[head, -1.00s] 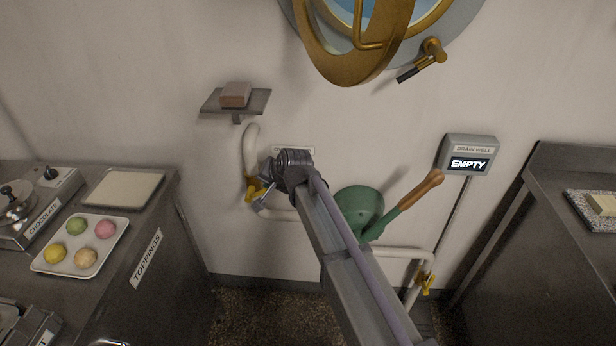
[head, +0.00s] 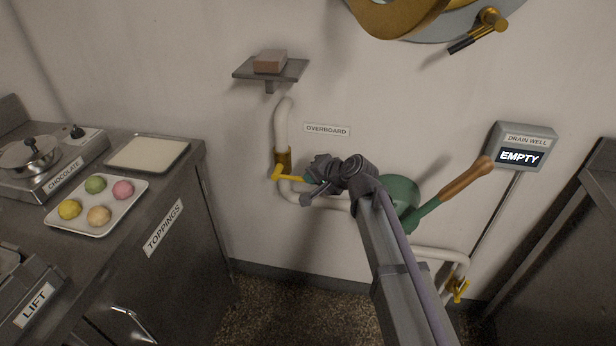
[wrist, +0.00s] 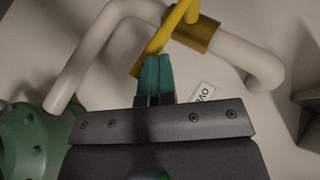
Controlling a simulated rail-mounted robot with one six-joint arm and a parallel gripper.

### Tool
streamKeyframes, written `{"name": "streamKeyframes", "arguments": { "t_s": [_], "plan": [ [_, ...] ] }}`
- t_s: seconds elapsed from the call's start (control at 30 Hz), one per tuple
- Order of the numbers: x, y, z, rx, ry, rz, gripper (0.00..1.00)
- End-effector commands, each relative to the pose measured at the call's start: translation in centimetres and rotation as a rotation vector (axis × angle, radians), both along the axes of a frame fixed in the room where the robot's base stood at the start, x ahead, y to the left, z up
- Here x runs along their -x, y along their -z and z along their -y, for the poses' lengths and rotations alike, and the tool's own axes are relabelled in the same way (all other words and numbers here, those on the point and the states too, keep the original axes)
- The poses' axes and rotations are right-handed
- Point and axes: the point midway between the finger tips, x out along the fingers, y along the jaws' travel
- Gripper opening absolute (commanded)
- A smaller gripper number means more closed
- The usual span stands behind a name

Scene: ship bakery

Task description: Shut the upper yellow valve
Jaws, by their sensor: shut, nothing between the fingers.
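The upper yellow valve (head: 285,166) sits on the white pipe at the left, under the soap shelf. Its yellow lever points right, crosswise to the upright pipe, in the head view. The lever (wrist: 158,48) and its brass body (wrist: 199,34) also show in the wrist view. My gripper (head: 312,181) is at the lever's free end. Its teal fingers (wrist: 157,72) are shut together with nothing between them, right beside the lever tip. I cannot tell whether they touch it.
A green hand pump (head: 402,195) with a wooden handle stands right of my arm. A lower yellow valve (head: 458,289) is at the lower right. The drain well display (head: 521,152) reads EMPTY. A counter with a sweets tray (head: 52,217) is on the left.

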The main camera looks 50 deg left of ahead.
Motion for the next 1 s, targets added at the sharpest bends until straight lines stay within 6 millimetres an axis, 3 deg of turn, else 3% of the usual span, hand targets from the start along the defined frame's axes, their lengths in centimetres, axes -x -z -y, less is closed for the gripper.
{"name": "streamKeyframes", "arguments": {
  "t_s": [0.67,0.77,0.97,1.0],
  "plan": [
    [-0.1,0.3,0.3,0.006,-0.001,0.002,0.0],
    [-0.1,-0.7,0.4,0.006,0.0,0.003,0.0],
    [-0.1,-5.4,1.1,0.0,0.008,0.002,0.0],
    [-0.3,-4.9,2.4,0.0,0.01,0.002,0.0]
  ]
}}
